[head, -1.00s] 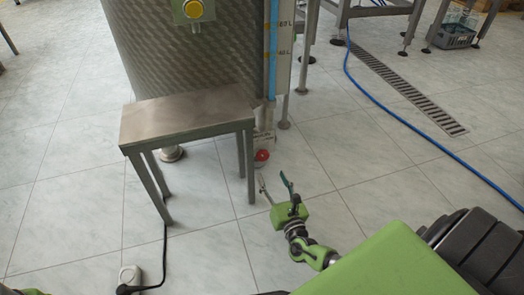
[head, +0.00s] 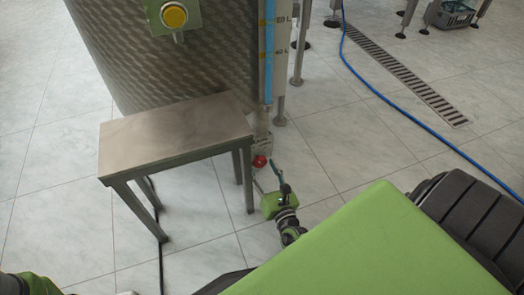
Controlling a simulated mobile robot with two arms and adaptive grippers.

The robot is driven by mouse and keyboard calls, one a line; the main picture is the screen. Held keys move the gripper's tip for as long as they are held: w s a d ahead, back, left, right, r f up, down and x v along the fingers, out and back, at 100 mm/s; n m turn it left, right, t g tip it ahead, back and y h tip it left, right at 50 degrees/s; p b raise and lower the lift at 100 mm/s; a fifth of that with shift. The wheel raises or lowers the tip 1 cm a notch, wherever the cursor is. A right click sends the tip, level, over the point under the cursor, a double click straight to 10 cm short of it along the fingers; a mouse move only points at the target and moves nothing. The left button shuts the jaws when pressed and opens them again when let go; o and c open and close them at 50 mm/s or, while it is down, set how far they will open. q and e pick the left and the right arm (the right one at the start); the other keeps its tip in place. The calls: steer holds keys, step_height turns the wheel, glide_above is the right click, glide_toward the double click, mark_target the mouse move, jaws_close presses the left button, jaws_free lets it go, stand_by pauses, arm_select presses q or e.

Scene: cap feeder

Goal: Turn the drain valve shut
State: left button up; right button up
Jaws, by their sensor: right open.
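The drain valve shows as a small red knob or handle (head: 260,161) low at the foot of the steel tank (head: 190,70), below the level gauge. Its exact turn position is too small to tell. My right gripper (head: 267,174) is open, its two fingers apart and pointing up towards the red valve. The fingertips are close to the valve, with no clear sign of touching it. Nothing is between the fingers that I can make out. My left gripper is not in view; only a green part of mine shows at the lower left edge.
A steel step stool (head: 176,135) stands left of the valve, its right legs close to my right gripper. A blue hose (head: 400,108) and a floor drain grate (head: 405,75) lie to the right. Tiled floor is clear right of the gripper.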

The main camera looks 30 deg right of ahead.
steer(key=c, duration=1.1)
steer(key=shift+r+n+p, duration=0.15)
steer(key=shift+n+p, duration=0.5)
steer(key=shift+n, duration=0.55)
steer(key=shift+d+n+p, duration=0.1)
steer(key=shift+n+p, duration=0.25)
steer(key=shift+n, duration=0.85)
steer(key=o, duration=1.1)
